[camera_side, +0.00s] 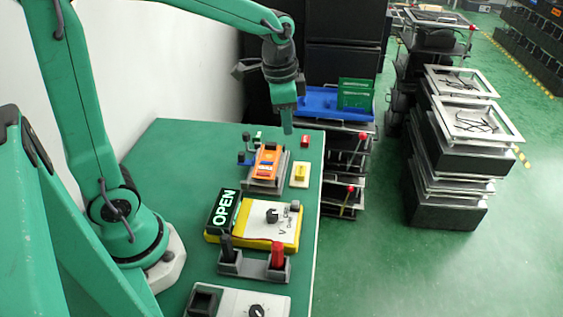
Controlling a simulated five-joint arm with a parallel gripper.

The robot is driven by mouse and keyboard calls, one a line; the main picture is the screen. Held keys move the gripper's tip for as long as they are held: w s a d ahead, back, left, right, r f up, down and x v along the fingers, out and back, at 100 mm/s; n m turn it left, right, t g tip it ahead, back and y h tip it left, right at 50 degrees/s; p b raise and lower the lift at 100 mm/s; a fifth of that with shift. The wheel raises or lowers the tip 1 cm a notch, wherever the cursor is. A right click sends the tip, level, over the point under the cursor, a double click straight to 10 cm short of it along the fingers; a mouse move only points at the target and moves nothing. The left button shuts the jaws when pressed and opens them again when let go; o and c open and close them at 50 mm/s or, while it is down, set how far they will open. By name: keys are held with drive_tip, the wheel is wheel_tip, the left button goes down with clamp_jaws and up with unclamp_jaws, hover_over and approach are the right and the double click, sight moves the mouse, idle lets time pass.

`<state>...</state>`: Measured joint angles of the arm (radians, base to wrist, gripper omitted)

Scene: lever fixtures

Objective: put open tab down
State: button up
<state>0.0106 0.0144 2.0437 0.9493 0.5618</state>
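The open tab (223,209) is a black plate with "OPEN" in white letters. It is at the left end of a yellow box (258,243) with a white, marked face and a dark knob on the table. The tab seems to stand tilted up from the box, but its exact angle is hard to tell. My gripper (287,128) points down above the far part of the table, behind and above the tab, and touches nothing that I can see. Its fingers show as one narrow green shape, so any gap between them is hidden.
An orange fixture (268,158) stands on the green table (172,150) behind the yellow box. A yellow block (300,173) and a red block (305,141) are near the right edge. A grey holder (253,267) with black and red levers stands in front, beside a grey knob panel (236,302).

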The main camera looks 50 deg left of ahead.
drive_tip(key=s+r+n+t, duration=0.4)
drive_tip(key=s+r+n, duration=0.1)
drive_tip(key=s, duration=1)
drive_tip(key=shift+a+n, duration=0.2)
drive_tip(key=shift+n, duration=0.6)
drive_tip(key=shift+r, duration=0.1)
